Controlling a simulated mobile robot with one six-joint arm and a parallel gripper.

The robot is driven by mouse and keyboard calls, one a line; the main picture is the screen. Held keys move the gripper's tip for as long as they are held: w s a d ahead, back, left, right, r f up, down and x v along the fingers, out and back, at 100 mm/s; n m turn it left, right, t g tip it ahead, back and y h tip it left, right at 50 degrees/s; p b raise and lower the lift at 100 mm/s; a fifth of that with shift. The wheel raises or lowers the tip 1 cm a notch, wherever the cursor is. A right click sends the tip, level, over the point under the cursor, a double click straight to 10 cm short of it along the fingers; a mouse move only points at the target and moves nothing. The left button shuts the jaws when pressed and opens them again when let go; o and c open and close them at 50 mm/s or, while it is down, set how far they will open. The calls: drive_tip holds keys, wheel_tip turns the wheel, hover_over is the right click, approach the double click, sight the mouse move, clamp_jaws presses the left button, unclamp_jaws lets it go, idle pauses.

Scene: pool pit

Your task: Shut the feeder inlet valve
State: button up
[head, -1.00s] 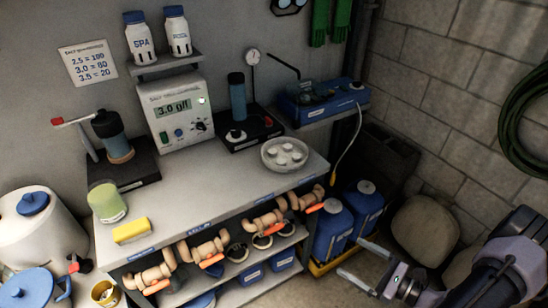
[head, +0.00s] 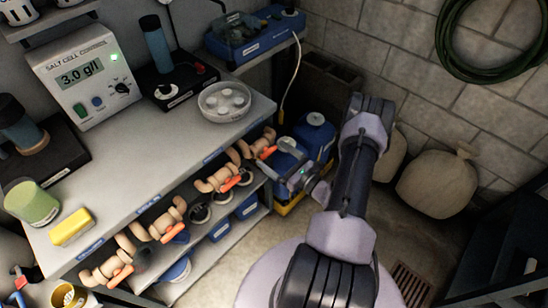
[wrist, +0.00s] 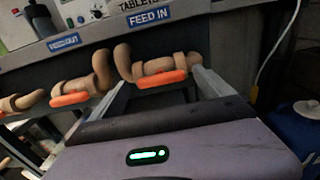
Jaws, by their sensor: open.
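The feeder inlet valve (wrist: 158,66) is a tan pipe fitting under the blue FEED IN label (wrist: 150,15) in the wrist view. Its orange handle (wrist: 162,79) lies lengthwise along the valve body. In the head view this valve (head: 250,146) is the rightmost on the bench front, with its orange handle (head: 268,152) showing. My gripper (wrist: 160,78) is open, one finger to each side of the handle in the picture. I cannot tell if either finger touches it. In the head view my gripper (head: 276,168) is at the bench's right end, its fingers partly hard to make out.
The FEED OUT valve (wrist: 84,90), also orange-handled, is close at left. More valves (head: 160,222) line the bench front. Blue canisters (head: 312,135) stand right beside my gripper. A hanging white cable (head: 290,85) is near. Sacks (head: 440,182) lean by the wall; floor ahead is partly free.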

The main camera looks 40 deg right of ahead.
drive_tip(key=shift+w, duration=0.35)
drive_tip(key=shift+c, duration=0.2)
drive_tip(key=c, duration=1.3)
